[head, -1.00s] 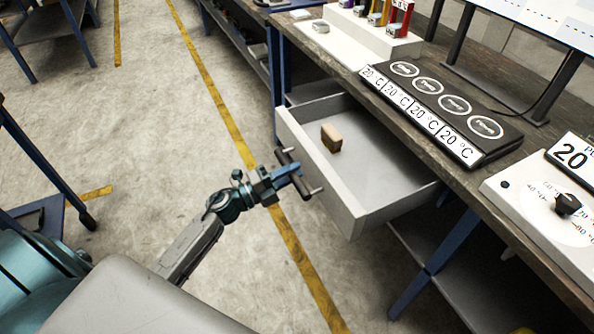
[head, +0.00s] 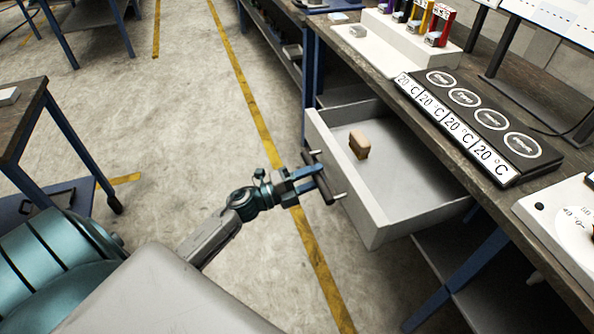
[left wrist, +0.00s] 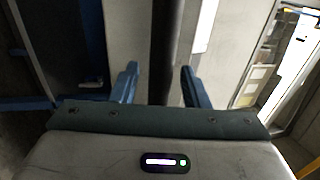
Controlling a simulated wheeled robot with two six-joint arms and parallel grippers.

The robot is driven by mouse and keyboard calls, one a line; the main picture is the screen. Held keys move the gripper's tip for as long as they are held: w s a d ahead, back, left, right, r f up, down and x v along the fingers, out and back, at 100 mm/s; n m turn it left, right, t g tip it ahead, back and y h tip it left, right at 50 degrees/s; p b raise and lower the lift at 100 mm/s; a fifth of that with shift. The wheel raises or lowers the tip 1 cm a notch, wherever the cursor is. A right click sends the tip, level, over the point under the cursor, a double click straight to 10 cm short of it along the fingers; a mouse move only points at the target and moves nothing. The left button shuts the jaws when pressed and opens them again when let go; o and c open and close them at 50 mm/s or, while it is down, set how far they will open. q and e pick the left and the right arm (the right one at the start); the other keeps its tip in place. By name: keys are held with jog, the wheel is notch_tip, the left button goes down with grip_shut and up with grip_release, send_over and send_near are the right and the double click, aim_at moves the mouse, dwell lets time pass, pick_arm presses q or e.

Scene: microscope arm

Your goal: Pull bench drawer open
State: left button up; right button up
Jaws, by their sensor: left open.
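The bench drawer (head: 345,185) is pulled well out from under the workbench, and its inside shows. A small brown block (head: 359,145) stands in it, towards the front wall. The drawer's dark bar handle (head: 318,178) sticks out from the front panel; in the left wrist view the bar (left wrist: 166,60) runs upright between the two fingers. My left gripper (head: 312,180) is at the handle, its fingers open on either side of the bar, with a gap visible in the wrist view. My right gripper is out of view.
The workbench (head: 440,150) carries a black panel of "20 °C" labels (head: 470,125), a white stand with coloured items (head: 405,40) and a white dial unit (head: 565,215). A dark-topped table (head: 30,120) stands at left. The floor between is clear.

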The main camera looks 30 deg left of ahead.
pick_arm(q)
jog(key=b+v, duration=0.2)
jog(key=v, duration=0.8)
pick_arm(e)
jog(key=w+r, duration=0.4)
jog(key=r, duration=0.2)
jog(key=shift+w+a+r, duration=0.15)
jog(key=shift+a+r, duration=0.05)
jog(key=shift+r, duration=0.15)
pick_arm(q)
jog(key=shift+a+f, duration=0.1)
